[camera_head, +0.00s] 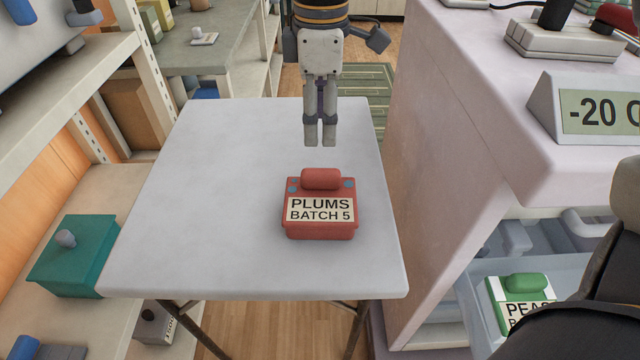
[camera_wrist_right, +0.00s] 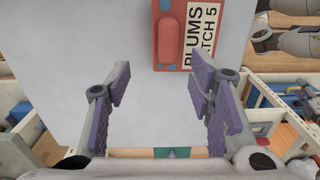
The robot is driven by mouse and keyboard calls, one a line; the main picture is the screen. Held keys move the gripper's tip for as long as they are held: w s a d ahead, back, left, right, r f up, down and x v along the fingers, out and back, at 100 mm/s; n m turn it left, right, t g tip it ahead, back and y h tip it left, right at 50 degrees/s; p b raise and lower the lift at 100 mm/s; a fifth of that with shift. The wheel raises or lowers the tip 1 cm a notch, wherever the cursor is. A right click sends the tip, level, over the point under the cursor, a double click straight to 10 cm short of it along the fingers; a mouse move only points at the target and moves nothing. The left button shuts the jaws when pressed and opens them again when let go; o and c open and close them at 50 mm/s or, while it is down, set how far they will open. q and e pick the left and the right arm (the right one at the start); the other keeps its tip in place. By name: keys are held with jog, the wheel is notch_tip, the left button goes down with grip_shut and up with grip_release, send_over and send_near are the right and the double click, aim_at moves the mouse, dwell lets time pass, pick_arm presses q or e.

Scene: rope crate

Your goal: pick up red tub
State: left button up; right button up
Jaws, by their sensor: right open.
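The red tub (camera_head: 320,228) sits upright on a pale grey table, with a label reading PLUMS BATCH 5 and a rounded red handle on its lid. My right gripper (camera_head: 320,141) is above the table, just past the tub's far side in the head view, and not touching it. In the right wrist view, the right gripper (camera_wrist_right: 162,105) is open and empty, its purple pads well apart. The tub (camera_wrist_right: 172,40) shows there at the top, beyond the fingertips and partly cut off by the frame edge. My left gripper is not in view.
The table (camera_head: 190,200) is otherwise bare. A green box (camera_head: 75,265) rests on a low shelf at left. At right stands a freezer cabinet (camera_head: 450,130) with a -20 sign (camera_head: 590,112); its open drawer holds a green-lidded peas tub (camera_head: 515,300).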

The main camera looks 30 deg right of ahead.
aim_at(321, 171)
jog(key=f, duration=0.7)
jog(key=s+f+b, duration=0.1)
jog(key=f, duration=0.3)
jog(key=shift+a, duration=0.3)
grip_shut()
